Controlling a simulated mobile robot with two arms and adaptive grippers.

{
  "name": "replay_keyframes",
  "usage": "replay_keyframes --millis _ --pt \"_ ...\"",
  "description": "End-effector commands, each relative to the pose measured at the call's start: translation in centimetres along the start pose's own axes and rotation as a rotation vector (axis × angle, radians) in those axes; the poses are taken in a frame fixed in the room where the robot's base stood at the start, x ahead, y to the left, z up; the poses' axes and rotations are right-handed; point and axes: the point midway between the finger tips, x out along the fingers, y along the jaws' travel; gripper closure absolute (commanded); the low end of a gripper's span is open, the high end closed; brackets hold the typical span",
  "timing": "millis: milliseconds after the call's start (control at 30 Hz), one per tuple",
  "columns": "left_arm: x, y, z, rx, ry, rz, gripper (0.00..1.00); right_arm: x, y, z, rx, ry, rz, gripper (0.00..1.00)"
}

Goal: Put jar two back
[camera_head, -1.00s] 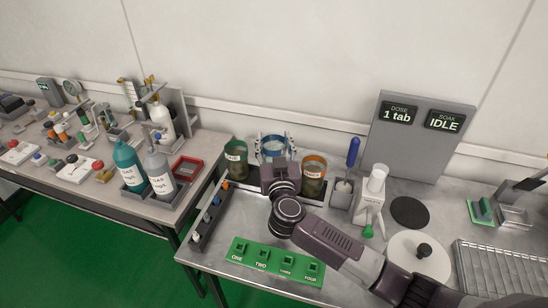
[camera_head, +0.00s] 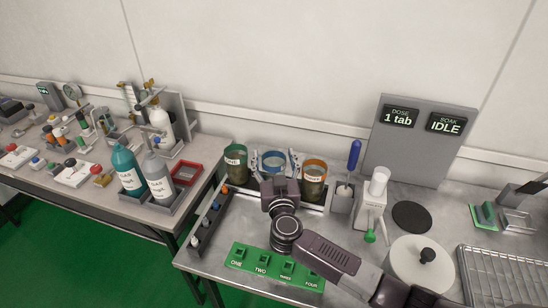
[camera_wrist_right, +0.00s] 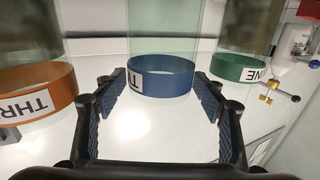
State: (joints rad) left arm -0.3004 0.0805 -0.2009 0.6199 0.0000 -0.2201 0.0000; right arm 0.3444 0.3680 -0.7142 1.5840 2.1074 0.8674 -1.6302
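Jar two (camera_head: 272,162), a clear jar with a blue band, stands upright between green-banded jar one (camera_head: 236,165) and orange-banded jar three (camera_head: 314,180) at the back of the bench. My right gripper (camera_head: 274,164) is at jar two, with one finger on each side of it. In the right wrist view, jar two's blue band (camera_wrist_right: 162,78) shows between the spread fingers (camera_wrist_right: 158,92), with a gap on both sides. The gripper hides jar two's lower part in the head view. My left gripper is not in view.
A green numbered strip (camera_head: 274,268) lies in front. A grey holder with a blue-handled tool (camera_head: 354,155) and a white dispenser (camera_head: 371,208) stand right of jar three. A rail with coloured knobs (camera_head: 210,222) runs along the left edge.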

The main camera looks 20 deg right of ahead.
Motion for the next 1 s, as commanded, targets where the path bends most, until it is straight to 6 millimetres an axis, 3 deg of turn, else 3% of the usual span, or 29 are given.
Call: replay_keyframes --millis 267,367,800,1000 --pt "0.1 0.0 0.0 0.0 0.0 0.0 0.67 0.0 0.0 -0.3 0.0 0.001 -0.001 0.36" --pt "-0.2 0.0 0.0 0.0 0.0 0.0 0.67 -1.2 0.0 -0.2 -0.001 -0.002 -0.002 0.36" --pt "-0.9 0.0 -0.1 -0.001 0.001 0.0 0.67 -10.0 0.0 -0.2 0.001 -0.003 -0.001 0.36" --pt "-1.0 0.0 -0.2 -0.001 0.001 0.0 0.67 -11.8 0.0 -0.2 0.0 -0.001 -0.001 0.36"
